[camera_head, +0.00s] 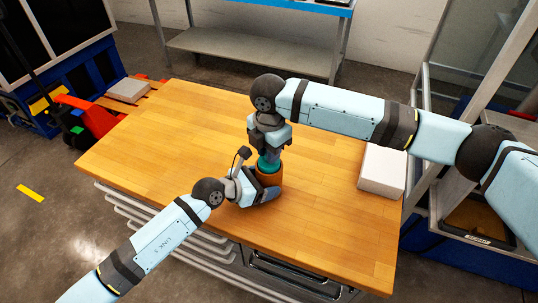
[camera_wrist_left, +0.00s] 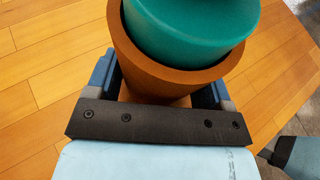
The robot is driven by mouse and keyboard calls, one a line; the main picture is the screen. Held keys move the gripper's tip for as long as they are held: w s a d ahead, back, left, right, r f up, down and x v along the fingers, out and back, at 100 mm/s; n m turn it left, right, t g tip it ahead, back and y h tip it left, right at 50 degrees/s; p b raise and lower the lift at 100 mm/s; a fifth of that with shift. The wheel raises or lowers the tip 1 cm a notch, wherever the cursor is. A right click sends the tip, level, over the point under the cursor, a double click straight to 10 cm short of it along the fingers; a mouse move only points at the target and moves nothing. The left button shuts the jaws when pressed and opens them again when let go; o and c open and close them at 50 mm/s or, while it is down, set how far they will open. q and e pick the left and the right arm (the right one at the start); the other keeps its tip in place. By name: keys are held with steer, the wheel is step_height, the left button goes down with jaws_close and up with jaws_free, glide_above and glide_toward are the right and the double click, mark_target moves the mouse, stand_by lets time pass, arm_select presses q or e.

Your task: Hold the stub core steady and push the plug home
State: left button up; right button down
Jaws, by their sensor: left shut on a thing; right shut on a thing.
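The stub core (camera_head: 268,179) is a brown, thick-walled tube standing upright on the wooden table (camera_head: 160,150). The teal plug (camera_head: 268,164) sits in its mouth, with its upper part standing above the rim. My left gripper (camera_head: 266,190) is shut on the core low down, from the front. My right gripper (camera_head: 271,152) is above, pointing down, shut on the plug. In the left wrist view the plug (camera_wrist_left: 190,28) is inside the rim of the core (camera_wrist_left: 150,66), with a dark gap along the near side. The plug's lower end is hidden inside the core.
A white block (camera_head: 382,171) lies at the table's right side, under my right arm. The left part of the table is clear. A drawer cabinet (camera_head: 290,277) is below the front edge. A red pallet jack (camera_head: 85,122) stands on the floor at left.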

steer(key=shift+f, duration=0.95)
steer(key=c, duration=1)
jaws_free()
steer(key=shift+f, duration=0.15)
step_height(320, 180, up, 12)
steer(key=shift+r, duration=0.2)
